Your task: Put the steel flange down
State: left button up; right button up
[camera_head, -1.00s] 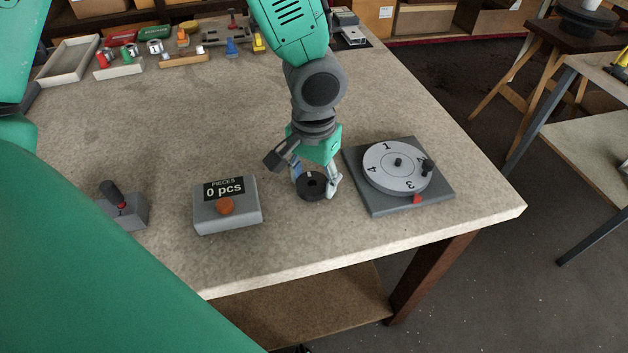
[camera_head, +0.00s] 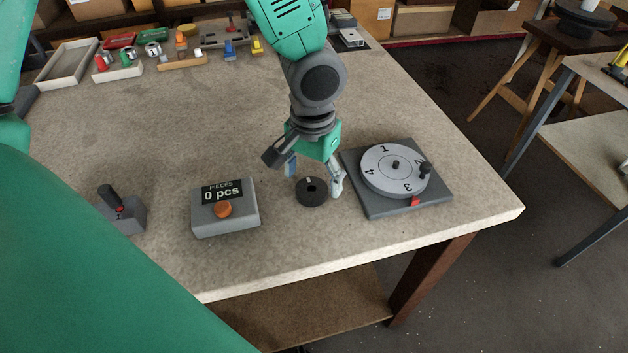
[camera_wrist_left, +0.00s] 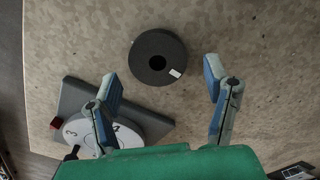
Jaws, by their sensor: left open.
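The steel flange (camera_head: 302,197) is a dark, thick ring with a central hole. It lies flat on the table between the counter box and the numbered dial. In the left wrist view the flange (camera_wrist_left: 143,47) shows whole, with a small white mark, just beyond the fingertips. My left gripper (camera_head: 314,181) points down over it. Its fingers are spread, one on each side, with gaps to the flange; they also show apart in the left wrist view (camera_wrist_left: 162,78). My right gripper is not in view.
A grey box reading "0 pcs" (camera_head: 241,219) with an orange button stands left of the flange. The numbered dial (camera_head: 382,181) on a dark plate stands close on the right. A joystick box (camera_head: 128,214) is farther left. The table's front edge is nearby.

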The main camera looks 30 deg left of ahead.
pick_arm(q)
notch_tip(320, 180, up, 10)
jog(key=p, duration=0.1)
jog(key=shift+p, duration=0.35)
jog(key=shift+r, duration=0.1)
